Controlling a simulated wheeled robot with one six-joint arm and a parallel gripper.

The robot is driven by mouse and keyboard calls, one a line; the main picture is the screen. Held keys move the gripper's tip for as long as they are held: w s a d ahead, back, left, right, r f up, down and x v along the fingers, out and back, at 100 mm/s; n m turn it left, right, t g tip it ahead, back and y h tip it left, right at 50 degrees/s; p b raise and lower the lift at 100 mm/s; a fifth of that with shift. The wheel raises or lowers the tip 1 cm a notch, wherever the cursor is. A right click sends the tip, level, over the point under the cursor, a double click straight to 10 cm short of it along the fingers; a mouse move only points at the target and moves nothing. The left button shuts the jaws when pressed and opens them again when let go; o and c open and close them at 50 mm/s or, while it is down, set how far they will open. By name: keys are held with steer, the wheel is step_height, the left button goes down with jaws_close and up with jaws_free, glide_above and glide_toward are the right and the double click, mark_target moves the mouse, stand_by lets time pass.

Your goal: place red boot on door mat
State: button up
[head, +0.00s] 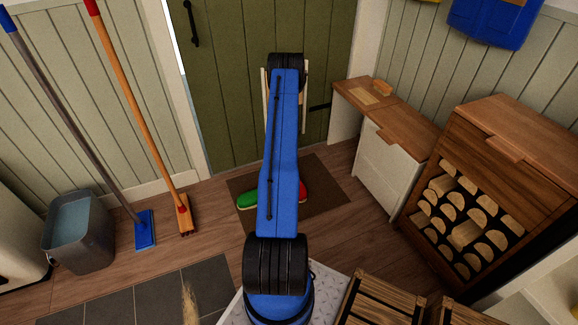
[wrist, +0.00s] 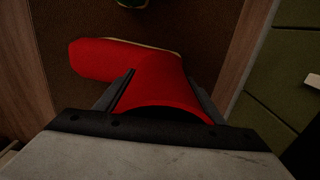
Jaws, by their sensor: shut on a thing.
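The red boot (wrist: 105,58) lies across the middle of the wrist view, its toe to the left and its shaft between my fingers. My gripper (wrist: 160,88) is shut on the shaft. The brown door mat (wrist: 205,25) shows behind the boot. In the head view the door mat (head: 325,185) lies on the floor before the green door. A small part of the red boot (head: 303,192) shows right of my arm, over the mat; my arm hides the rest and the gripper. I cannot tell whether its sole touches the mat.
A green boot (head: 248,200) sits on the mat's left part; its edge shows in the wrist view (wrist: 132,3). A white cabinet (head: 385,165) and a firewood chest (head: 480,190) stand to the right. A broom (head: 150,130), a mop (head: 85,130) and a grey bin (head: 80,230) stand left.

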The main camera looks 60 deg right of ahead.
steer(key=shift+f, duration=0.1)
steer(key=o, duration=1.7)
steer(key=shift+o, duration=0.2)
step_height(320, 180, up, 12)
steer(key=shift+r, duration=0.2)
